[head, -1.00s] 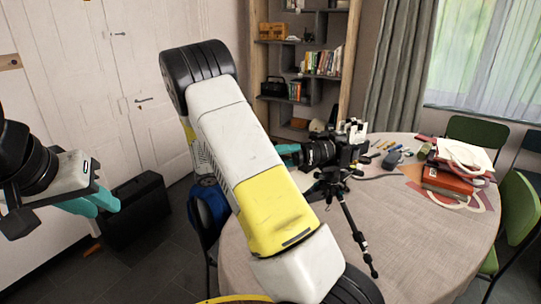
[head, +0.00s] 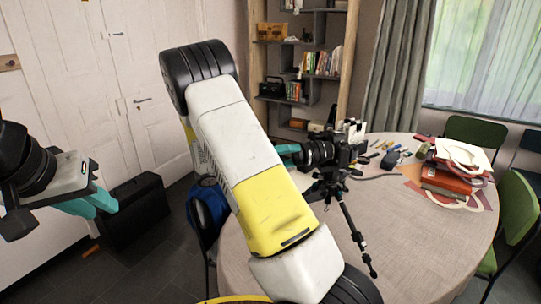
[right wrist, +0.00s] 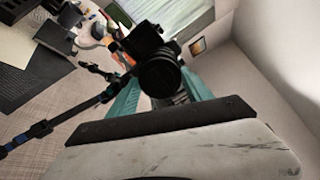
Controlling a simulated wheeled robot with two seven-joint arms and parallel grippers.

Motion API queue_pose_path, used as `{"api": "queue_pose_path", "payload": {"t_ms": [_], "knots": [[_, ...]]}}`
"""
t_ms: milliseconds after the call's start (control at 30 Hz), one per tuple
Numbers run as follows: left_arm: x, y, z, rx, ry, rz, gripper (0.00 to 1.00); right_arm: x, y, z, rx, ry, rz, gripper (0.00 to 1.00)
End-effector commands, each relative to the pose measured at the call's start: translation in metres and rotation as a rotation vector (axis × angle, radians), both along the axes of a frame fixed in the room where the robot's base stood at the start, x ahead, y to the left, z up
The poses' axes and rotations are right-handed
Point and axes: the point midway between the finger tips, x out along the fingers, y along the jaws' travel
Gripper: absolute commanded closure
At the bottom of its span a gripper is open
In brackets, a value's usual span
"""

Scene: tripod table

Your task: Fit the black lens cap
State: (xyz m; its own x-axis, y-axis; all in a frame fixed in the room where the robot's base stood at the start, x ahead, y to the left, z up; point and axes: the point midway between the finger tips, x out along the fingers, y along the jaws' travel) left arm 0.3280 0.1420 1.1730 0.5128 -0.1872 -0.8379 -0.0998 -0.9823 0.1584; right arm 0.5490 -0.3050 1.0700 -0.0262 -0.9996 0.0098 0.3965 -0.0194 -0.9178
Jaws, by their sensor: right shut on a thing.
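The black camera (head: 340,150) sits on a tripod (head: 352,222) at the table, its lens (head: 316,153) pointing left. My right gripper (head: 290,152) is at the lens front, mostly hidden behind my own arm. In the right wrist view, the teal fingers of my right gripper (right wrist: 160,92) stand on either side of a dark round face (right wrist: 160,76) in line with the lens. The lens cap is hard to tell from the lens there, and I cannot tell whether it is seated. My left gripper (head: 108,203) hangs empty at the far left, away from the table.
The round table (head: 420,235) has a clear front right. Red books (head: 447,180) and several small items lie behind it. Green chairs (head: 519,205) stand at right. A black case (head: 135,212) and a blue bag (head: 208,205) are left of the table.

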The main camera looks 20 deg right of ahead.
Motion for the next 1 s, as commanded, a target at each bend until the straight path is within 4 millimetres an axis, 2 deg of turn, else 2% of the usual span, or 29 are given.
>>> {"api": "queue_pose_path", "payload": {"t_ms": [1000], "knots": [[0.0, 0.0, 0.0, 0.0, 0.0, 0.0, 0.73, -0.0001, -0.0094, 0.0, 0.0, 0.0, 0.0, 0.87]]}}
